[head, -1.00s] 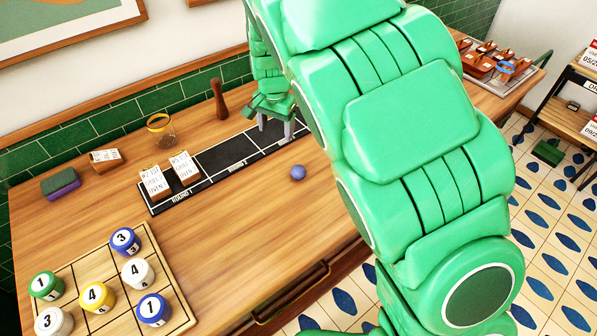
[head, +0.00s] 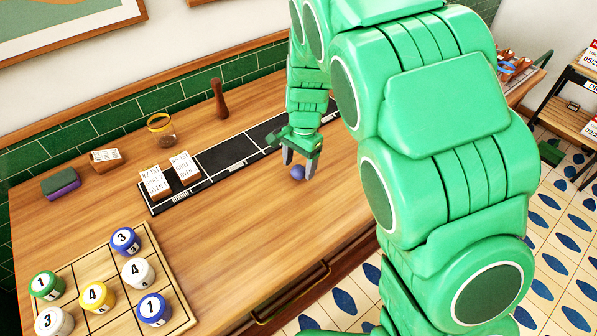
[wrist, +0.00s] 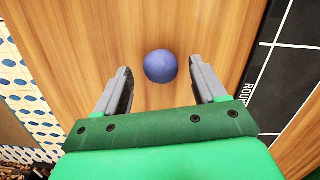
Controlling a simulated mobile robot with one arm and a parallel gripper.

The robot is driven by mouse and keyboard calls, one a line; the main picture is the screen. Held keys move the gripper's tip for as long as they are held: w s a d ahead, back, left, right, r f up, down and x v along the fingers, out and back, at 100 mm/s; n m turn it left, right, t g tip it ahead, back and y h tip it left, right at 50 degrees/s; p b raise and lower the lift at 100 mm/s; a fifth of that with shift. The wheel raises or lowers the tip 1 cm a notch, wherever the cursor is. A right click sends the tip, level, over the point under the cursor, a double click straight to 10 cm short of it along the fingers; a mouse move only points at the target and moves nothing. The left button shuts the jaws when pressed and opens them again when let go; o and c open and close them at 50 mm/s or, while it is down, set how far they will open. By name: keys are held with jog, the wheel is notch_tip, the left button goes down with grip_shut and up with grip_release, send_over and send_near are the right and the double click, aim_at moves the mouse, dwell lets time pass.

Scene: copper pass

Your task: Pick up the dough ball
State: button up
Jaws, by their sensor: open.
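The dough ball (head: 298,173) is a small blue-purple ball on the wooden counter, just in front of the black strip. My gripper (head: 299,163) points down at it from above, with its grey fingers close to the ball. In the wrist view the dough ball (wrist: 160,66) sits midway across the gap between the fingers of my gripper (wrist: 163,82), slightly beyond the tips. The jaws are open, and neither finger visibly touches the ball. My arm hides part of the counter to the right.
The black strip (head: 222,158) carries two labelled blocks (head: 170,175). A wooden board (head: 106,268) with several numbered pots stands at the front left. A glass jar (head: 161,130) and a brown pestle-like object (head: 219,100) stand behind the strip. The counter left of the ball is clear.

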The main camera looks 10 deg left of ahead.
notch_tip(320, 180, down, 2)
jog(key=shift+s, duration=0.1)
jog(key=c, duration=1.1)
jog(key=shift+r, duration=0.1)
